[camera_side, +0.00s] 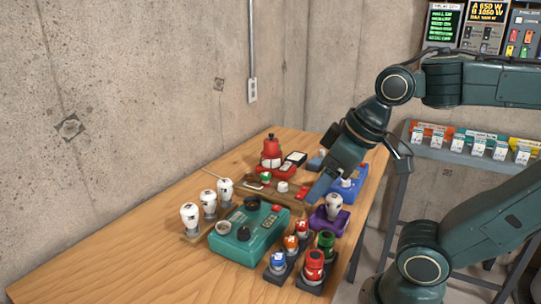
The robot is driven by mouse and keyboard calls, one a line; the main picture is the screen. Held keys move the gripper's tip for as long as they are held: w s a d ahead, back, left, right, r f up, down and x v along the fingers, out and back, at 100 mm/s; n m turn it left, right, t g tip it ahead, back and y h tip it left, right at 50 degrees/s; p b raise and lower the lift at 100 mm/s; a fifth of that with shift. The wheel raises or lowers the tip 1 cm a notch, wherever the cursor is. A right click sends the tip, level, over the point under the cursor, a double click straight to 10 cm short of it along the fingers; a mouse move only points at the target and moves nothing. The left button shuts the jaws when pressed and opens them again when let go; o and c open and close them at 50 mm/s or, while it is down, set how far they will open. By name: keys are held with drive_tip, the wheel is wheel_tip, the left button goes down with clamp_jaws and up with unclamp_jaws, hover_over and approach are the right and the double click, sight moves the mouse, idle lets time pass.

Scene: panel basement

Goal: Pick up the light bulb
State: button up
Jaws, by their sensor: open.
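Another bulb-like piece (333,205) stands on a purple base (323,224) at the right. My gripper (358,176) is open, with its fingers spread, above the right side of the table. It is near a blue base (362,188) with a pale piece on it, partly hidden by the gripper. I cannot tell whether anything lies between the fingers.
A teal tester box (240,238) stands beside the rack. Red, orange, blue and green pieces (302,229) stand on dark bases in front. A red device (271,151) is at the back. A shelf of cards (470,142) stands right. The table's left front is clear.

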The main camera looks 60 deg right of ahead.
drive_tip(key=w+d+r+n+g, duration=0.15)
drive_tip(key=w+r+n, duration=0.25)
drive_tip(key=w, duration=0.5)
drive_tip(key=n+g, duration=0.4)
drive_tip(key=n, duration=0.8)
hover_over(226, 191)
drive_tip(key=w+d, duration=0.2)
wheel_tip(226, 191, down, 10)
drive_tip(key=f, duration=0.1)
drive_tip(key=shift+a+r, duration=0.25)
drive_tip(key=shift+a, duration=0.05)
drive_tip(key=shift+s+f, duration=0.1)
drive_tip(key=shift+f, duration=4.2)
drive_tip(key=shift+s+d+f, duration=0.1)
drive_tip(key=shift+d+f, duration=0.05)
drive_tip(key=shift+f, duration=2.45)
